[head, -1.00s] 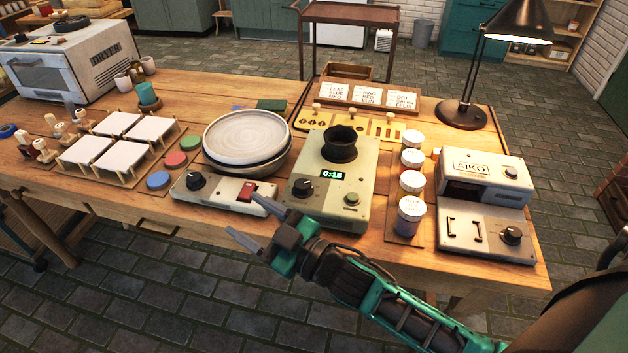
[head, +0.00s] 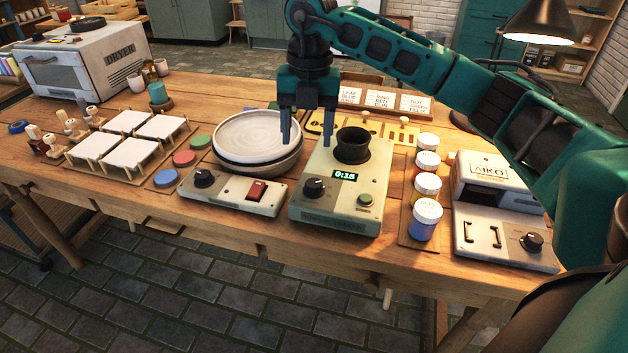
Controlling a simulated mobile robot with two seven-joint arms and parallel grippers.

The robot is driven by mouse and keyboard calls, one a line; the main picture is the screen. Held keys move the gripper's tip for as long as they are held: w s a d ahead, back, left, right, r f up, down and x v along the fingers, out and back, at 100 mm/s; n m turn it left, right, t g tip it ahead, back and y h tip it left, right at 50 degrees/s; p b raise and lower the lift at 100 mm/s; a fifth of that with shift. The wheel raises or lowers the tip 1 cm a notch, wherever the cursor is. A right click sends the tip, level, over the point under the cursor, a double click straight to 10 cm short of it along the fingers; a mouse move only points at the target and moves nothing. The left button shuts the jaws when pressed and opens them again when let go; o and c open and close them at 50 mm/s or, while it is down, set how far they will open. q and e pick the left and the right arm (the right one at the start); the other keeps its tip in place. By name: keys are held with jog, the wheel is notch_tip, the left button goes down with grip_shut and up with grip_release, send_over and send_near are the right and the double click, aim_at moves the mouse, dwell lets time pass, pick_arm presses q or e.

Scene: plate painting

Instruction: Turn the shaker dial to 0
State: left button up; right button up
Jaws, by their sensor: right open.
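The shaker (head: 344,208) is a pale box with a black cup holder (head: 353,146) on top. Its small display (head: 345,176) reads 0:15. The black shaker dial (head: 314,187) sits at the left of its front part, with a green button (head: 365,201) to the right. My right gripper (head: 306,142) points down with its two fingers apart and nothing between them. It hangs above and behind the dial in the picture, between the plate and the cup holder, not touching the dial. My left gripper is out of view.
A turntable box with a red switch (head: 256,190) and a stacked plate (head: 258,135) stands to the left. Several paint jars (head: 427,219) and the AIKO machine (head: 492,228) stand to the right. A lamp (head: 535,25) is behind. My right arm crosses the upper right.

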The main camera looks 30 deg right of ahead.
aim_at(314, 183)
jog(key=shift+h, duration=0.3)
jog(key=f, duration=0.4)
jog(key=d+f+b, duration=0.1)
jog(key=f, duration=0.7)
jog(key=shift+d, duration=0.25)
jog(key=c, duration=1)
